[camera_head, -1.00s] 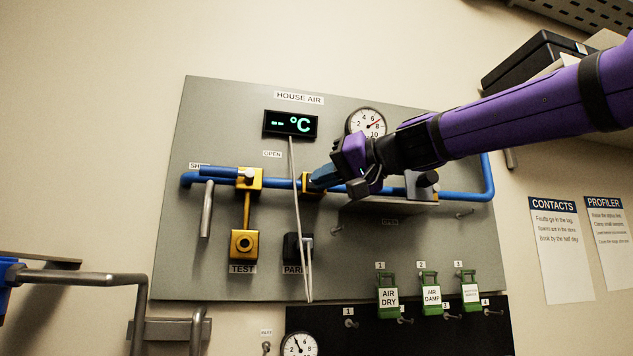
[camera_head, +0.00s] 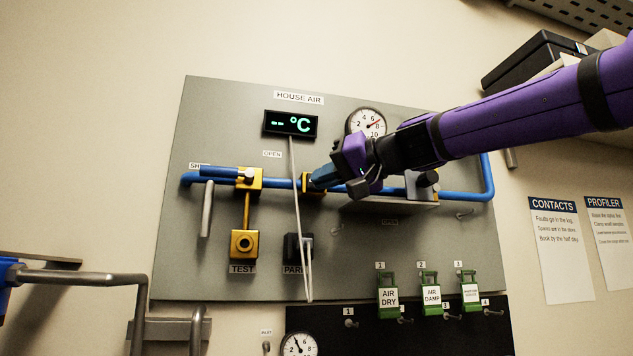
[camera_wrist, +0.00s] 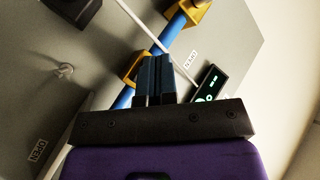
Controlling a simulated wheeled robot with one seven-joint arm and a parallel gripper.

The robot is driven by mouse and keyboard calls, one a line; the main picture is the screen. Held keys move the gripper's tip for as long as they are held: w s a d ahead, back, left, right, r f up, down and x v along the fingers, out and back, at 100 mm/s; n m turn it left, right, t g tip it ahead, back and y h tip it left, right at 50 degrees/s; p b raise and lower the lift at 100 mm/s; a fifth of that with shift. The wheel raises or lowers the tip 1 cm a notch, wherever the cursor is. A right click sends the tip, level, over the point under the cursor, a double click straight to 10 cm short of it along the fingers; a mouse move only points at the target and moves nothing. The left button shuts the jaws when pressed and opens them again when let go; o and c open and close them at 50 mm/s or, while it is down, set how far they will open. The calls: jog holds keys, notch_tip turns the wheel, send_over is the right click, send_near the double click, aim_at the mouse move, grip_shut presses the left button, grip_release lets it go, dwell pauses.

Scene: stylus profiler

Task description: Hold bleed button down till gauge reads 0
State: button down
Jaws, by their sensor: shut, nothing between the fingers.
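My gripper (camera_head: 314,183) has its dark blue fingers together, with nothing between them. The fingertips are at the middle yellow fitting (camera_head: 306,191) on the blue pipe; I cannot tell whether they touch it. In the wrist view the closed fingers (camera_wrist: 155,80) cover part of this yellow fitting (camera_wrist: 130,66). No bleed button shows clearly there; the fingers may hide it. The round white gauge (camera_head: 362,119) on the panel is partly behind my wrist. Its red needle points up and right, away from 0, near the high numbers.
A grey HOUSE AIR panel (camera_head: 220,120) carries a green-lit display (camera_head: 290,124), a left yellow valve (camera_head: 249,179) and a yellow TEST block (camera_head: 244,244). A thin pale rod (camera_head: 296,220) hangs across the pipe. Green tags (camera_head: 388,295) hang below. A second gauge (camera_head: 298,345) is lower down.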

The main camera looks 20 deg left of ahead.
jog(key=shift+w, duration=0.1)
jog(key=shift+w+a, duration=0.25)
jog(key=shift+w+a, duration=0.2)
jog(key=shift+w, duration=0.15)
dwell(2.5)
dwell(1.0)
jog(key=shift+s+d, duration=0.45)
jog(key=shift+s, duration=0.25)
jog(key=shift+s+d, duration=0.45)
jog(key=shift+s, duration=0.25)
jog(key=shift+s+d, duration=0.4)
jog(key=shift+s, duration=0.35)
jog(key=shift+s+d, duration=0.45)
jog(key=shift+s, duration=0.25)
